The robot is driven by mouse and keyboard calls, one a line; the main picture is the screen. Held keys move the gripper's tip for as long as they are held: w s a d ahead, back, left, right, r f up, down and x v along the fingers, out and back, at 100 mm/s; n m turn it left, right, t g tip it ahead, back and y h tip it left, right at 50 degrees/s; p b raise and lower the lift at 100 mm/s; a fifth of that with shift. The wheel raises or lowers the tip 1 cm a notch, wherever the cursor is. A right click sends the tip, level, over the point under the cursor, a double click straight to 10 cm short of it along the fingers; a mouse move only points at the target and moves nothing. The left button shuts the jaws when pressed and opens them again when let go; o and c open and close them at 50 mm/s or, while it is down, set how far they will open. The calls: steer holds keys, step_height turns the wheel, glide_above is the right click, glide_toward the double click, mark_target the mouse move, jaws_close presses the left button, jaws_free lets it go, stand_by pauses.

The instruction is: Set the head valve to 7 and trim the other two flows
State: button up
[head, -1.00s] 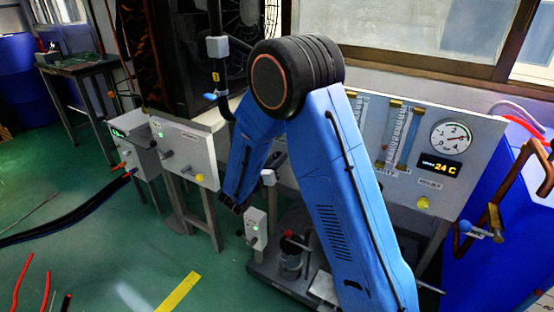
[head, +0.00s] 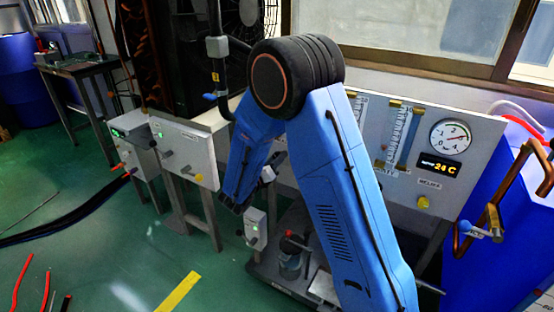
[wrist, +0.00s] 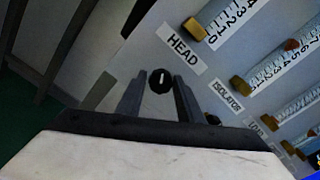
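In the wrist view, the head valve (wrist: 160,79) is a round black knob with a white pointer line, beside the HEAD label (wrist: 184,48). My gripper (wrist: 159,82) is open, its two dark fingers on either side of the knob with small gaps showing. I cannot tell whether they reach around it in depth. A second dark knob (wrist: 212,118) shows below the ISOLATOR label (wrist: 227,95), partly hidden by my gripper. A LOAD label (wrist: 257,127) is farther right. The scaled flow tubes rise from brass fittings.
The panel carries a round gauge (head: 451,136), an orange "24 C" display (head: 439,166) and a yellow button (head: 423,202). A blue tank (head: 487,262) with copper pipes stands at right. A white cabinet (head: 186,152) stands at left.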

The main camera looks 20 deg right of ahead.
steer(key=shift+o, duration=0.7)
steer(key=v, duration=1.7)
steer(key=shift+s, duration=0.2)
steer(key=shift+a, duration=0.15)
steer(key=shift+r, duration=0.1)
